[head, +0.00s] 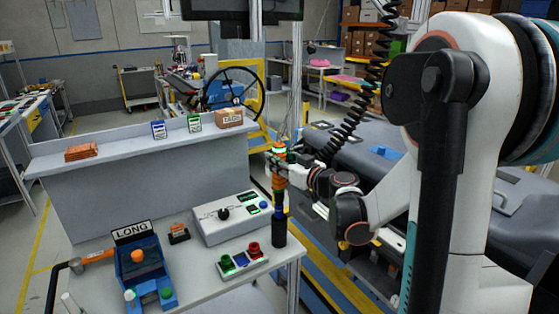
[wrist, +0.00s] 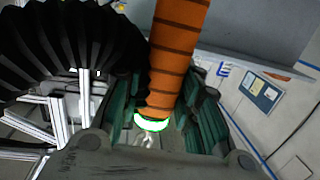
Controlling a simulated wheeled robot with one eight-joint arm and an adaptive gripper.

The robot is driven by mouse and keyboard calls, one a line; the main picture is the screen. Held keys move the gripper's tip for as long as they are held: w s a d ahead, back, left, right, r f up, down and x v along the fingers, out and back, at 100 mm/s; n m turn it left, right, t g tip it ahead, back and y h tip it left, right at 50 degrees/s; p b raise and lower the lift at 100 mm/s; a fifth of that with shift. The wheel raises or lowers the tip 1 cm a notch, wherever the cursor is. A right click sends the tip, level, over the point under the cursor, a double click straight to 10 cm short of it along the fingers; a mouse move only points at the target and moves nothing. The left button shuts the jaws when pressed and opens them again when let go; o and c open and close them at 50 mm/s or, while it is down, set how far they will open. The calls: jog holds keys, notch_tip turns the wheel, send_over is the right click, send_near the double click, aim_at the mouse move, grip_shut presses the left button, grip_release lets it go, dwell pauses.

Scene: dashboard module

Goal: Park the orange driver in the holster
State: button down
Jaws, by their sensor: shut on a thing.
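The orange driver (head: 279,179) stands upright near the right edge of the table in the head view, with a lit green ring at its top. My gripper (head: 284,168) is shut around its orange body. In the wrist view, the ribbed orange body (wrist: 178,50) runs between the green-padded fingers of my gripper (wrist: 160,125), with the lit ring near the palm. Directly below the driver is a dark upright cylinder (head: 279,235), likely the holster, at the table's edge. A blue section shows between them. I cannot tell whether the driver's tip is inside the cylinder.
A black coiled cable (head: 357,95) hangs beside my arm. The table (head: 200,278) holds a white control box (head: 229,217), a small button panel (head: 242,260) and a blue fixture (head: 142,262) by a "LONG" sign. A raised grey shelf (head: 150,190) stands behind.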

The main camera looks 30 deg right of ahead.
aim_at(282, 193)
jog(key=shift+f+b, duration=4.3)
jog(key=shift+f, duration=1.2)
jog(key=c, duration=1.1)
grip_release()
jog(key=shift+s, duration=0.1)
